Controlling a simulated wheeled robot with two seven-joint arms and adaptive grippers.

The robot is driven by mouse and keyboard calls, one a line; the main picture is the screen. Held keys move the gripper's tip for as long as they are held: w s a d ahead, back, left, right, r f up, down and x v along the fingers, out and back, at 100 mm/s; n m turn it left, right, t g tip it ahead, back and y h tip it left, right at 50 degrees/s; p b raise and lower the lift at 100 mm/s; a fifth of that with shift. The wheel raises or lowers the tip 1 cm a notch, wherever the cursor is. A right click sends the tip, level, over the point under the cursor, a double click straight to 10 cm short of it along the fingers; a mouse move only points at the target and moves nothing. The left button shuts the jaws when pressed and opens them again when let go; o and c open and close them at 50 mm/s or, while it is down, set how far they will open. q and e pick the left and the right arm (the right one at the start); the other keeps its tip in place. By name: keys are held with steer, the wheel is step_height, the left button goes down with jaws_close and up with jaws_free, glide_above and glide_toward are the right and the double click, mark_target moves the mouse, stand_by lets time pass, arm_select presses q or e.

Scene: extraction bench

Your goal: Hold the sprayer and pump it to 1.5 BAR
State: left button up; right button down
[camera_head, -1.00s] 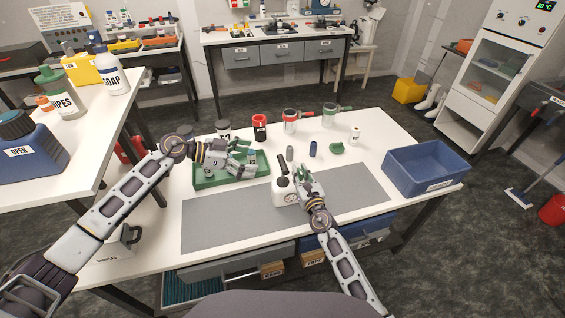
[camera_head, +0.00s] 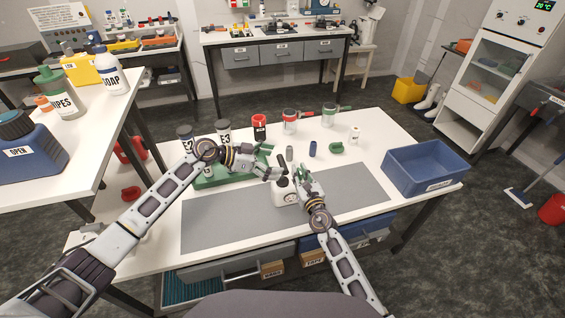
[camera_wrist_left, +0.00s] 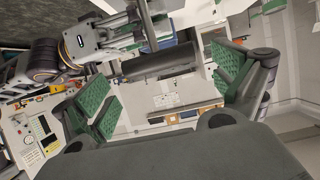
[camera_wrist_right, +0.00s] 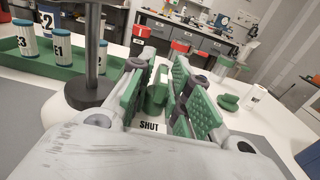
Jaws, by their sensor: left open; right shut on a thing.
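The sprayer (camera_head: 283,196) is a small white bottle with a dark pump handle (camera_head: 282,160) on top, upright on the grey mat (camera_head: 345,190). A round gauge (camera_head: 291,197) shows on its front, too small to read. My right gripper (camera_head: 303,182) is shut on the sprayer at its right side; in the right wrist view, its green pads hold a green part (camera_wrist_right: 157,88), and the black pump rod (camera_wrist_right: 94,50) stands to the left. My left gripper (camera_head: 274,172) is open beside the pump handle; the left wrist view shows the dark handle (camera_wrist_left: 160,63) beyond and between its spread fingers.
A green tray (camera_head: 210,182) with labelled bottles stands left of the sprayer, partly behind my left arm. Small cylinders and a green piece (camera_head: 336,148) stand behind it. A blue bin (camera_head: 425,168) is at the right. The mat's front is clear.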

mark_target(282, 162)
arm_select(q)
steer(key=shift+x, duration=1.7)
steer(key=shift+c, duration=0.4)
steer(key=c, duration=1.4)
steer(key=shift+f, duration=3.05)
steer(key=o, duration=1.5)
steer(key=shift+r, duration=0.1)
